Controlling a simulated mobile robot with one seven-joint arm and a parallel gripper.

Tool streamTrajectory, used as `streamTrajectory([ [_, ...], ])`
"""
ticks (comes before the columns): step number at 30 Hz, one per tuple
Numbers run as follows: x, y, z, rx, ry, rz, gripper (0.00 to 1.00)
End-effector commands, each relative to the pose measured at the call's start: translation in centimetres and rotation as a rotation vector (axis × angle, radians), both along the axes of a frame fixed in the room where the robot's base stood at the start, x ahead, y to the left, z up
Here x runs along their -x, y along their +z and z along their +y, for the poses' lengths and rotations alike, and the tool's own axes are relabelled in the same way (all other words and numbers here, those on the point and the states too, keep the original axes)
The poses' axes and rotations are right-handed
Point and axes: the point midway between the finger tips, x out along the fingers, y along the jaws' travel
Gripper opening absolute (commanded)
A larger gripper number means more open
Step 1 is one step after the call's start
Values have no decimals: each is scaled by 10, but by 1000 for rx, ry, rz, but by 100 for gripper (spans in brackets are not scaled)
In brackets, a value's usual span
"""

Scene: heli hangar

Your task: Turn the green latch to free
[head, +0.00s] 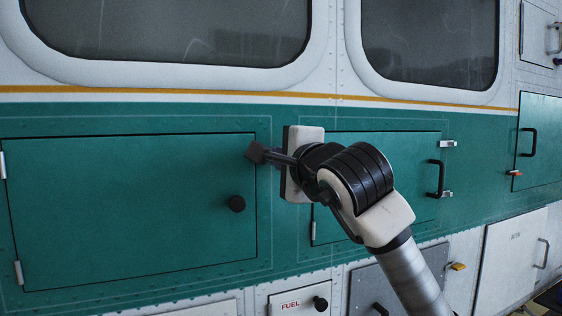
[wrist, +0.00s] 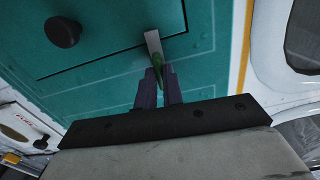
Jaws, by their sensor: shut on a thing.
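The green latch (wrist: 158,72) shows in the wrist view as a green handle with a pale metal tab (wrist: 153,42). The tab points up in the picture and lies across the edge of a green door (wrist: 115,35). My gripper (wrist: 160,73) is shut on the green handle, with one dark finger on each side. In the head view my gripper (head: 255,153) is at the upper right corner of the large green door (head: 120,205). The latch is hidden there behind my gripper.
The large door has a round black knob (head: 237,204) and hinges on its left side. A second green door (head: 400,160) with a black handle (head: 437,179) is partly behind my arm. A small FUEL panel (head: 297,302) sits below. Windows are above.

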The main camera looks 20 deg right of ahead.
Motion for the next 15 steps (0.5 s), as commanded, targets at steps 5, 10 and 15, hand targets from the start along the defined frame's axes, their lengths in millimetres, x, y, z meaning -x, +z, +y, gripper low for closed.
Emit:
streamTrajectory([
  [5, 0, -5, 0, -105, -1, 4, 0],
  [10, 0, -6, 1, -250, 0, 8, 0],
  [15, 0, -5, 1, -413, 1, 13, 0],
])
